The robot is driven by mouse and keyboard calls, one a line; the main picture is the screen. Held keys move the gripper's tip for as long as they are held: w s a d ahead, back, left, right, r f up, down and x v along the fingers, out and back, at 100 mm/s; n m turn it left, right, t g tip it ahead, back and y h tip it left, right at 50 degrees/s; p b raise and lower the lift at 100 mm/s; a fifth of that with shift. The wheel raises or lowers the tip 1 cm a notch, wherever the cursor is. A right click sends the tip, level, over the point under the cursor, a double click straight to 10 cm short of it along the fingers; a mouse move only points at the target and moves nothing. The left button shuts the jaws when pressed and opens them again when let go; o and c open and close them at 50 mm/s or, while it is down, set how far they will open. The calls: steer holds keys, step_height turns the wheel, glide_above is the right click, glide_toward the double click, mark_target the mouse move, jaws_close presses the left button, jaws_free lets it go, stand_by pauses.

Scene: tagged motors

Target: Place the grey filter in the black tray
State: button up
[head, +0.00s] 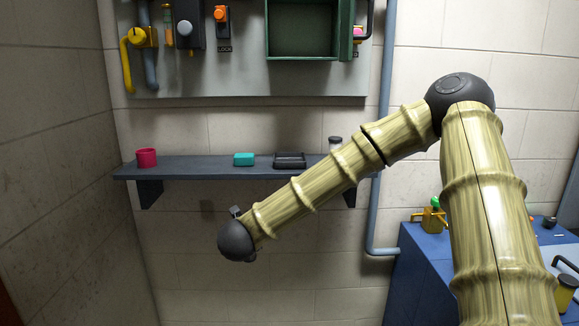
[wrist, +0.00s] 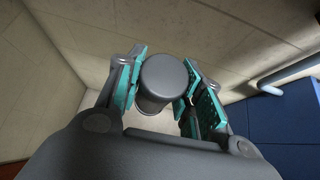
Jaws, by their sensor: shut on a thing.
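The grey filter (wrist: 165,80) is a smooth grey cylinder in the wrist view. My gripper (wrist: 162,76) is shut on it, with a teal-padded finger on each side. In the head view the fingers and the filter are hidden by my own arm, whose dark end joint is below and in front of the shelf. The black tray (head: 289,160) is on the wall shelf, right of the middle. It is small and dark, and its inside is hard to make out.
The dark shelf (head: 215,168) also bears a red cup (head: 146,158), a teal box (head: 244,159) and a dark-lidded jar (head: 335,143). A green open box (head: 301,30) hangs above. A blue pipe (head: 384,130) and a blue bench (head: 430,275) are on the right.

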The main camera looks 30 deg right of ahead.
steer(key=s+d+r+m+g+h, duration=0.2)
steer(key=d+r, duration=0.2)
steer(key=r, duration=0.6)
steer(key=s+d+r+m+g+h+b, duration=0.1)
steer(key=s+d+r+m, duration=0.15)
steer(key=r, duration=0.65)
steer(key=s+d+r+m+g+h, duration=0.25)
steer(key=d+r, duration=0.25)
steer(key=r, duration=0.5)
steer(key=shift+t+y, duration=0.35)
steer(key=shift+y, duration=0.1)
steer(key=w+d+f+p, duration=0.1)
steer(key=w+d+p, duration=0.1)
steer(key=w, duration=0.3)
steer(key=w+d+f+p, duration=0.2)
steer(key=w+d, duration=0.1)
steer(key=w, duration=0.1)
steer(key=w+d+f+p, duration=0.2)
steer(key=w, duration=0.3)
steer(key=shift+w+d+f, duration=0.15)
steer(key=shift+w+d, duration=0.05)
steer(key=shift+w, duration=0.1)
steer(key=shift+s, duration=0.1)
steer(key=shift+f, duration=0.1)
steer(key=o, duration=1.1)
steer(key=shift+c, duration=0.2)
